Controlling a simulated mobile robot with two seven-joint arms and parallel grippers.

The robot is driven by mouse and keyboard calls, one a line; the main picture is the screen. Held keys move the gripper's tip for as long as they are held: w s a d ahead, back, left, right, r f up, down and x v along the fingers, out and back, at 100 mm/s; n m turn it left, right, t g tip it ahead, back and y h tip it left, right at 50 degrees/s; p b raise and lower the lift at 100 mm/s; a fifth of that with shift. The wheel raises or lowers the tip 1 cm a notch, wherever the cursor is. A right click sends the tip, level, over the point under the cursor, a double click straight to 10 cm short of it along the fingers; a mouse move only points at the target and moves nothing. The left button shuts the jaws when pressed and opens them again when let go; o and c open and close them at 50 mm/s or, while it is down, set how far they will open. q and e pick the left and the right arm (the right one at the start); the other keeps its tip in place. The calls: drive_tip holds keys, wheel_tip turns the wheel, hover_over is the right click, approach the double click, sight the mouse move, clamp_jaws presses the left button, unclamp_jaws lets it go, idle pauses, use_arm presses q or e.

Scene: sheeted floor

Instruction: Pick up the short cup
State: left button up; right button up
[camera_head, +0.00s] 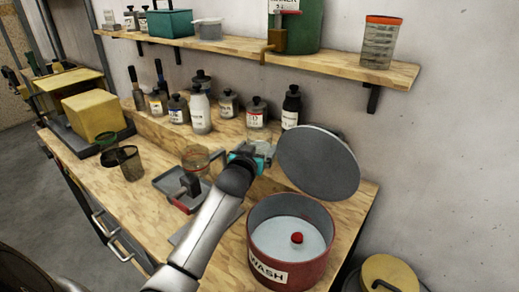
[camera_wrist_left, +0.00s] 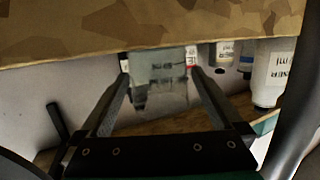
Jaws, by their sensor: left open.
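A clear, see-through short cup (camera_head: 260,147) stands at the back of the bench, in front of a red-labelled bottle. My left gripper (camera_head: 250,154), with teal parts, is right at it and partly covers it. In the left wrist view, which looks upside down, the cup (camera_wrist_left: 165,92) shows between the two dark fingers of the left gripper (camera_wrist_left: 158,78). The fingers are open, one on each side, with visible gaps; whether either touches it I cannot tell. My right gripper is not in view.
A red WASH pot (camera_head: 285,276) stands at the front right, with a round grey lid (camera_head: 318,165) behind it. Several bottles (camera_head: 200,113) line the back. An orange-rimmed glass (camera_head: 195,158) and a dark cup (camera_head: 130,165) are to the left. A shelf (camera_head: 240,52) is above.

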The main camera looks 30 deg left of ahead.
use_arm(q)
drive_tip(key=shift+f+b+x, duration=0.2)
drive_tip(key=shift+b+x, duration=0.05)
drive_tip(key=shift+x, duration=0.7)
drive_tip(key=shift+f+b+x, duration=0.2)
drive_tip(key=shift+b+x, duration=0.05)
drive_tip(key=shift+x, duration=0.75)
drive_tip(key=shift+w+a+f, duration=0.1)
drive_tip(key=shift+w, duration=0.45)
drive_tip(key=shift+c, duration=0.2)
drive_tip(key=c, duration=1.3)
drive_tip(key=shift+o, duration=0.2)
